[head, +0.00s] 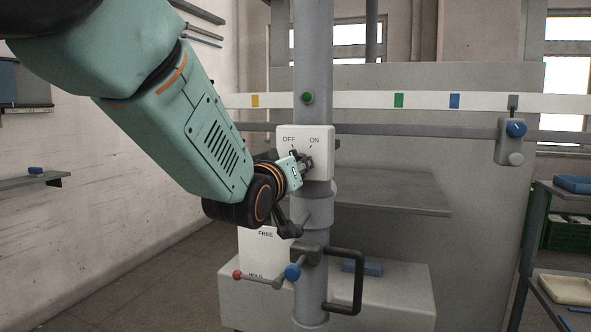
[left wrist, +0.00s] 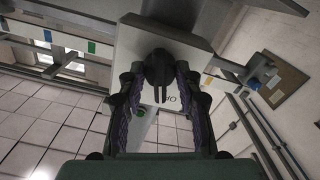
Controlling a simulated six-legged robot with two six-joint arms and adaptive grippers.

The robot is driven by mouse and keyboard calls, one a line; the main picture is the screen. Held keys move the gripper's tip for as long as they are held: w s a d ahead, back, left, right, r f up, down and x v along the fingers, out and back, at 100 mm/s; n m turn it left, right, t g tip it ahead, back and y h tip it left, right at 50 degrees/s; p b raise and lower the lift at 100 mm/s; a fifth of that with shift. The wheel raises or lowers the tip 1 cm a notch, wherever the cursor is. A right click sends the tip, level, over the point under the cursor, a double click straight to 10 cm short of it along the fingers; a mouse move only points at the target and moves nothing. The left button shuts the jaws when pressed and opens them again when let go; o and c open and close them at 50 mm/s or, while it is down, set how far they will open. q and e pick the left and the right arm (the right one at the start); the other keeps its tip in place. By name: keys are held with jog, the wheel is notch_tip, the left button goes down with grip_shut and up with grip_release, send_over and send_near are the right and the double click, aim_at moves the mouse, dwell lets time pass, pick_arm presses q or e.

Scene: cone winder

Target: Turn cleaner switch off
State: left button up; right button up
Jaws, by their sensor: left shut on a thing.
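The cleaner switch is a white box (head: 325,145) on the grey upright post, with OFF printed at upper left and ON at upper right. Its dark knob (left wrist: 158,68) shows in the left wrist view, with a narrow pointer toward the bottom of that picture, beside partly hidden letters. I cannot tell which mark it points at. My left gripper (head: 304,163) comes in from the left and is shut on the knob, one finger on each side. In the head view the gripper hides most of the knob. My right gripper is not in view.
Below the switch, the post carries a red-tipped lever (head: 238,275), a blue knob (head: 292,272) and a black handle (head: 346,282). A FREE/HOLD plate (head: 262,248) is behind them. A grey box with a blue knob (head: 515,129) hangs at right.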

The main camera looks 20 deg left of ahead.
pick_arm(q)
jog(key=shift+n, duration=1.1)
jog(key=o, duration=1.1)
jog(key=shift+s, duration=0.1)
jog(key=shift+o, duration=0.2)
notch_tip(320, 180, up, 10)
jog(key=shift+r, duration=0.1)
